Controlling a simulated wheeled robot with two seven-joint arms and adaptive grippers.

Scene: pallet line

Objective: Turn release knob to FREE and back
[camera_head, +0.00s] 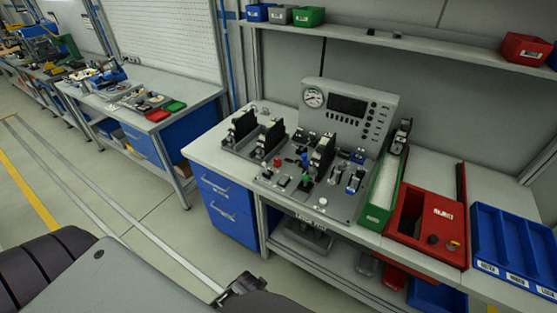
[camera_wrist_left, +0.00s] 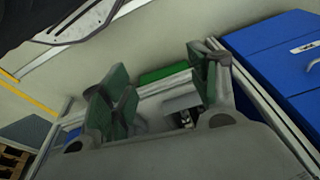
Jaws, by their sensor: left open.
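A grey test fixture (camera_head: 262,182) with black clamps, small levers and coloured knobs stands on the bench in the head view. A red knob (camera_head: 277,162) and a green one (camera_head: 307,181) show on it. Which control is the release knob, and its FREE marking, are too small to tell. My left gripper (camera_head: 240,288) shows at the bottom of the head view, low in front of the bench and well apart from the fixture. In the left wrist view its two green-padded fingers (camera_wrist_left: 160,78) are spread with nothing between them. My right gripper is not in view.
A gauge and display panel (camera_head: 349,112) stands behind the fixture. A green tray (camera_head: 382,190), a red box (camera_head: 428,222) and a blue bin (camera_head: 512,246) sit to its right. Blue drawers (camera_head: 228,204) are under the bench. Floor to the left is clear.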

